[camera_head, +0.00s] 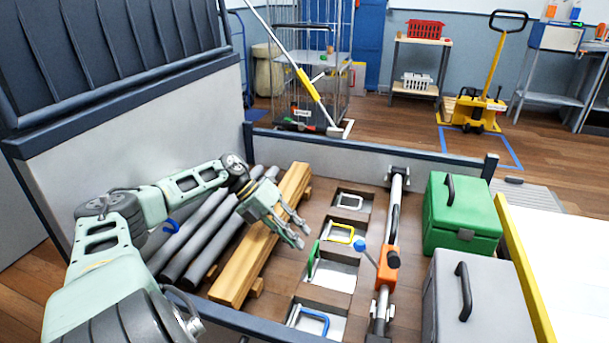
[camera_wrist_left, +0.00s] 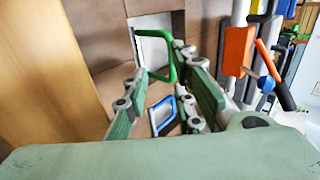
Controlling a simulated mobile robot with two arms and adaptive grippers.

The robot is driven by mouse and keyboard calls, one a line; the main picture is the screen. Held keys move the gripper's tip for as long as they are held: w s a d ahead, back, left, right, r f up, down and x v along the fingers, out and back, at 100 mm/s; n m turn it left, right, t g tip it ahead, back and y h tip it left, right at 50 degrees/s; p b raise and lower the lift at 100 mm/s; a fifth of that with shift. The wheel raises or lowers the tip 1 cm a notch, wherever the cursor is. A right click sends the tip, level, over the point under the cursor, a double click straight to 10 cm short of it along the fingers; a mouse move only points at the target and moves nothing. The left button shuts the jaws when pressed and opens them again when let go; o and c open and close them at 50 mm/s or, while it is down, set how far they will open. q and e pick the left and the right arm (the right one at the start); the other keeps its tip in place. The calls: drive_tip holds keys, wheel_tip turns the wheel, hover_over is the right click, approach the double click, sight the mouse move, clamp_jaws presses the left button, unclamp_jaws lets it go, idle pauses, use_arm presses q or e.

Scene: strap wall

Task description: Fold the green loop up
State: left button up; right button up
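The green loop (camera_head: 313,262) is in the head view at a pale recessed plate (camera_head: 338,272) in the wooden floor of the bed, between the yellow and blue loops. It looks tilted up from its plate, but its exact angle is hard to tell. My left gripper (camera_head: 301,236) is just up and left of it in the head view, fingers apart and empty. In the left wrist view, the green loop (camera_wrist_left: 161,38) shows beyond and between the spread fingers (camera_wrist_left: 164,72); whether a finger touches it is unclear. My right gripper is out of view.
A bar with an orange block (camera_head: 388,268) stands close on the right, with green (camera_head: 462,212) and grey cases (camera_head: 475,300) beyond. Wooden beams (camera_head: 262,238) and grey pipes lie left.

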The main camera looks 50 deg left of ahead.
use_arm(q)
drive_tip(key=v, duration=0.7)
drive_tip(key=shift+w+d+r, duration=0.15)
drive_tip(key=shift+d+r, duration=0.15)
drive_tip(key=shift+r, duration=0.05)
